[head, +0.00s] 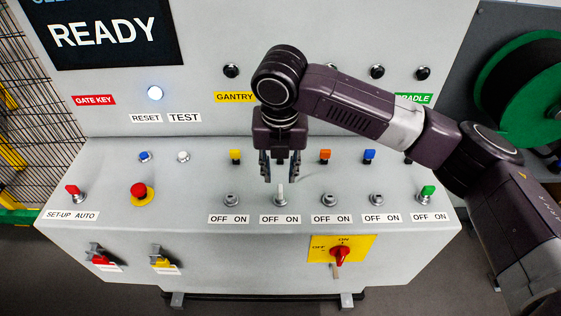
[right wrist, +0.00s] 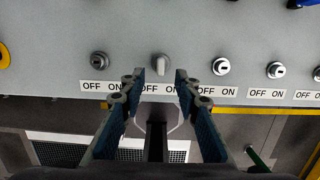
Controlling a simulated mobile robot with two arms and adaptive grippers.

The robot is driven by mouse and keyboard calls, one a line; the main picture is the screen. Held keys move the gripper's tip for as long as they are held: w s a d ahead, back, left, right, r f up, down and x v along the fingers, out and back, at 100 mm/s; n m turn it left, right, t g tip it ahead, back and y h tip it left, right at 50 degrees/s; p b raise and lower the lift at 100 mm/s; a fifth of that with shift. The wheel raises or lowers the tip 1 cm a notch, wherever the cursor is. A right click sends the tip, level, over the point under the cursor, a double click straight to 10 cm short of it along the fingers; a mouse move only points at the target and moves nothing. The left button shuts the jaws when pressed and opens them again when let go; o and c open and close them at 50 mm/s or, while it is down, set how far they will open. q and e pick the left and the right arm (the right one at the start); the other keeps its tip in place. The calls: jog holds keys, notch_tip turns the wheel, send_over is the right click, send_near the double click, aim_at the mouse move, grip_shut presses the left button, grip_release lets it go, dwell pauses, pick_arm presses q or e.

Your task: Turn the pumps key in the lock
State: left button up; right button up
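A light grey key (head: 281,192) stands in the second lock from the left in the row of OFF/ON locks on the sloping panel. It also shows in the right wrist view (right wrist: 160,64), upright above the middle of its OFF ON label (right wrist: 159,89). My right gripper (head: 280,178) points down just above this key, fingers apart, one on each side. In the right wrist view the open gripper (right wrist: 160,76) has nothing between its fingers and lines up with the key. No label reading pumps shows; my right arm covers part of the upper panel. My left gripper is out of view.
Neighbouring locks (head: 231,200) and (head: 330,200) are empty. A red emergency button (head: 139,189) is at left, a red rotary switch (head: 341,253) on the front.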

aim_at(280, 188)
jog(key=shift+d, duration=0.1)
jog(key=shift+s+f, duration=0.1)
jog(key=shift+f, duration=0.25)
jog(key=f, duration=0.2)
jog(key=f+p, duration=0.1)
jog(key=f, duration=0.1)
jog(key=w+f+p, duration=0.1)
jog(key=f, duration=0.1)
jog(key=shift+f, duration=0.3)
jog(key=shift+c, duration=0.2)
grip_shut()
